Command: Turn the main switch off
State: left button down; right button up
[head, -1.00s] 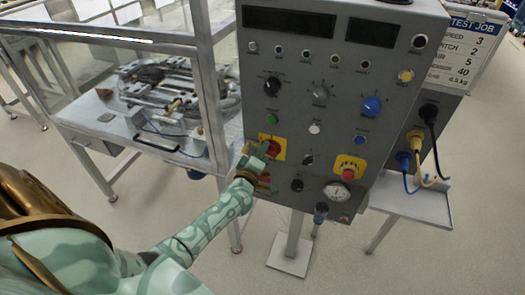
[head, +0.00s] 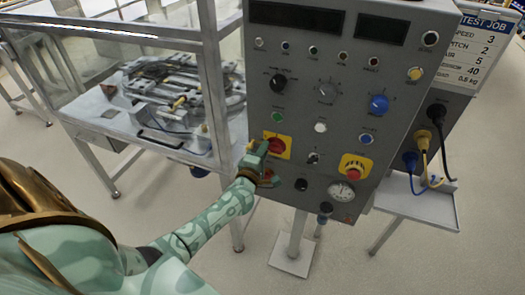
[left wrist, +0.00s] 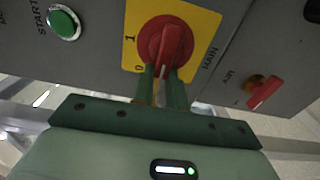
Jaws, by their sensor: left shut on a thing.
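The main switch (head: 277,146) is a red rotary knob on a yellow plate, low on the left of the grey control panel. My left gripper (head: 262,153) is at the switch. Its two green fingers (left wrist: 164,84) are shut on the knob's handle, one on each side. My right gripper is out of view.
The control panel (head: 338,92) also carries a green start button (left wrist: 63,22), a red air knob (left wrist: 264,92), a blue knob (head: 379,104), a red emergency button (head: 353,172) and a gauge (head: 341,191). A framed machine table (head: 135,125) stands left. A small shelf (head: 420,205) is at the right.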

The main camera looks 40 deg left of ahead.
pick_arm(q)
jog(key=shift+d+f, duration=0.2)
jog(key=shift+d, duration=0.25)
jog(key=c, duration=1.4)
grip_release()
jog(key=shift+w+d+r, duration=0.1)
jog(key=shift+d, duration=0.1)
jog(key=shift+a, duration=0.1)
jog(key=p+v, duration=0.1)
jog(key=v, duration=1.5)
jog(key=shift+p, duration=0.4)
